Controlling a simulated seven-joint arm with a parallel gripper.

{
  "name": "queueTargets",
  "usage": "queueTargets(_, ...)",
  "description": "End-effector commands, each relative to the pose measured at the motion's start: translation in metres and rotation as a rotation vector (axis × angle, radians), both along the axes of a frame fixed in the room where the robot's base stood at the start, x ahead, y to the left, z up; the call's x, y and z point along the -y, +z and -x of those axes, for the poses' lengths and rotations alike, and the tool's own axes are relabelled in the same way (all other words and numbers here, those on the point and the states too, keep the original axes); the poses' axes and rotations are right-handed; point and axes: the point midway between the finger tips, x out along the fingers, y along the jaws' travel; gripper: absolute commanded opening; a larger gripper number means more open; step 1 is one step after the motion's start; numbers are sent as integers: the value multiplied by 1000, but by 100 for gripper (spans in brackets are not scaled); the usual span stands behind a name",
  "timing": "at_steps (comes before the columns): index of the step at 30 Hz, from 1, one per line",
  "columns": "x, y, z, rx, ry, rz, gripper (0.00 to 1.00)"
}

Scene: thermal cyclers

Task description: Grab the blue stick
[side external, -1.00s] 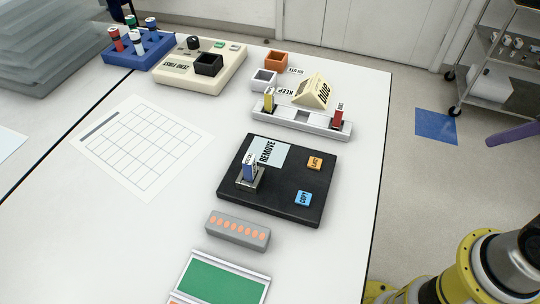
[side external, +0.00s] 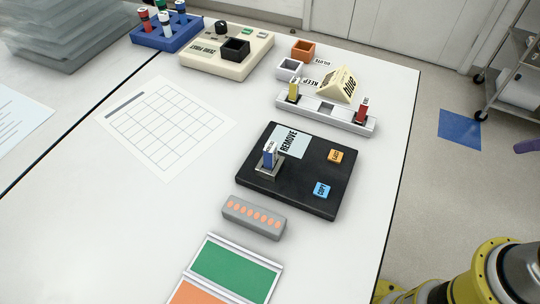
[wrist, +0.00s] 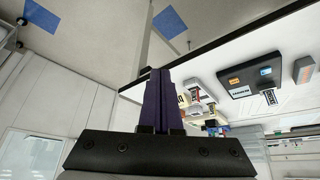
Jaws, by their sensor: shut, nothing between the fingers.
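The blue stick (side external: 269,153) stands upright in a metal socket (side external: 267,169) on the black board (side external: 310,191) marked REMOVE. In the wrist view the black board (wrist: 245,83) is at upper right, with the small stick (wrist: 270,97) at its lower edge. My gripper (wrist: 161,73) shows in the wrist view as two dark purple fingers pressed together, with nothing between them. It is well apart from the stick. In the side view only a purple tip of it (side external: 527,146) shows at the right edge.
A white rack (side external: 328,113) with a yellow and a red stick lies behind the board, beside a cream wedge (side external: 342,85). A grey block (side external: 254,217) lies in front. A blue rack (side external: 166,36) with several sticks stands far left. The white table (side external: 130,225) is clear at front left.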

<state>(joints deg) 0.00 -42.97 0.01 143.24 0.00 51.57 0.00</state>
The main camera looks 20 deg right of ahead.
Motion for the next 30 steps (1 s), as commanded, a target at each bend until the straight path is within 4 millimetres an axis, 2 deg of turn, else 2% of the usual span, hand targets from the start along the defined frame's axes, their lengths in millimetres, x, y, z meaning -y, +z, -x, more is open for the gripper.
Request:
queueTargets(8, 0, 0, 0, 0, 0, 0, 0)
queueTargets(18, 0, 0, 0, 0, 0, 0, 59)
queueTargets(20, 0, 0, 0, 0, 0, 0, 68)
queueTargets(30, 0, -2, 5, -26, -2, -1, 68)
